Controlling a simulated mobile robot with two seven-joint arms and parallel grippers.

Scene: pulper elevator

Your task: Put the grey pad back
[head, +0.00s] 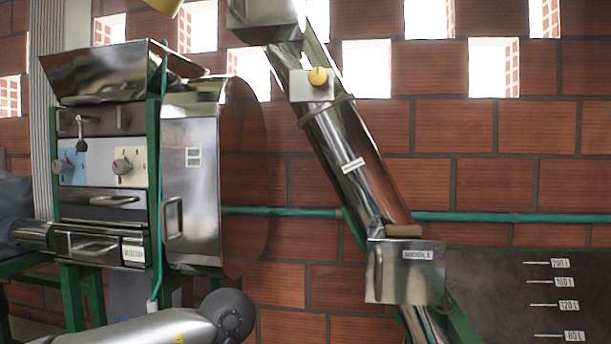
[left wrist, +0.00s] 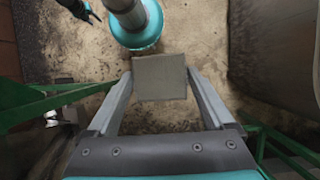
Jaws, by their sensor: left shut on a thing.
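In the left wrist view, my left gripper (left wrist: 160,82) is shut on the grey pad (left wrist: 160,72), a flat, square grey plate held between its two fingertips. Concrete floor shows below and around the pad, which hangs clear of any surface that I can see. Neither the pad nor the left gripper shows in the head view. The head view shows a steel chute (head: 345,150) sloping up to the left, with a steel box labelled MIDDLE (head: 405,272) at its lower part. I do not see my right gripper.
A steel machine (head: 190,180) with knobs, drawers and a handled door stands at the left on green legs. A dark panel with litre marks (head: 530,285) is at the right. A green pipe (head: 500,217) runs along the brick wall. Green frame bars (left wrist: 45,105) flank the gripper.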

